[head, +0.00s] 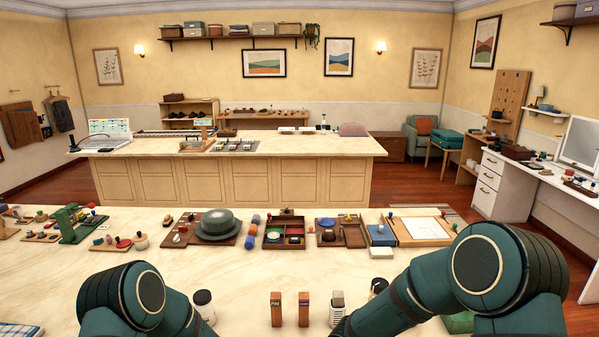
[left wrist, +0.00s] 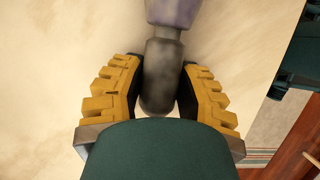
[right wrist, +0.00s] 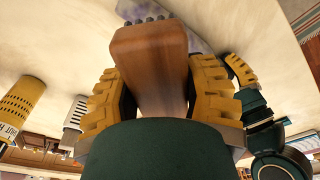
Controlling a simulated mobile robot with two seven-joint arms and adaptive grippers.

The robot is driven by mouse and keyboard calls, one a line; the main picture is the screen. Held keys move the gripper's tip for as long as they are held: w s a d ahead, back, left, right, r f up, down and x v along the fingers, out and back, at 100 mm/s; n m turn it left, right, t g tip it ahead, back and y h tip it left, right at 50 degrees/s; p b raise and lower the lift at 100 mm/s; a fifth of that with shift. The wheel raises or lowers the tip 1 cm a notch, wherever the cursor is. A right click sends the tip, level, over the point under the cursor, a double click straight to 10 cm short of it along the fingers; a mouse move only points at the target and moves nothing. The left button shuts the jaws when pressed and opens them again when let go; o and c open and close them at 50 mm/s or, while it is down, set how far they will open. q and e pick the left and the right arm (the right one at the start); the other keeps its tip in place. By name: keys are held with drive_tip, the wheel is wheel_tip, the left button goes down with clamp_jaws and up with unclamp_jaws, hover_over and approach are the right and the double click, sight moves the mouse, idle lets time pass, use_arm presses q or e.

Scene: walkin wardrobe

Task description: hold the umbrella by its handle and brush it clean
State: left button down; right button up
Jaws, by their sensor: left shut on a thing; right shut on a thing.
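In the left wrist view my left gripper (left wrist: 160,72) is shut around the dark grey handle (left wrist: 161,80) of the umbrella. The umbrella's greyish-purple part (left wrist: 173,12) runs off the top of that view. In the right wrist view my right gripper (right wrist: 155,75) is shut on a brown wooden brush (right wrist: 150,65) with dark bristle tufts at its far end. A bit of the purple umbrella (right wrist: 193,40) shows just behind the brush. Whether the bristles touch it, I cannot tell. Both grippers, brush and umbrella are out of the head view; only my arms show there.
On the marble counter (head: 150,260), small blocks (head: 276,309) and a bottle (head: 337,305) stand near the front between my arms. A dark-lidded jar (head: 204,304) stands by my left arm. Trays, including a wooden organiser (head: 285,232), line the back edge.

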use_arm(q)
drive_tip(key=c, duration=0.6)
unclamp_jaws()
drive_tip(key=v, duration=1.2)
use_arm(e)
drive_tip(key=shift+s, duration=0.1)
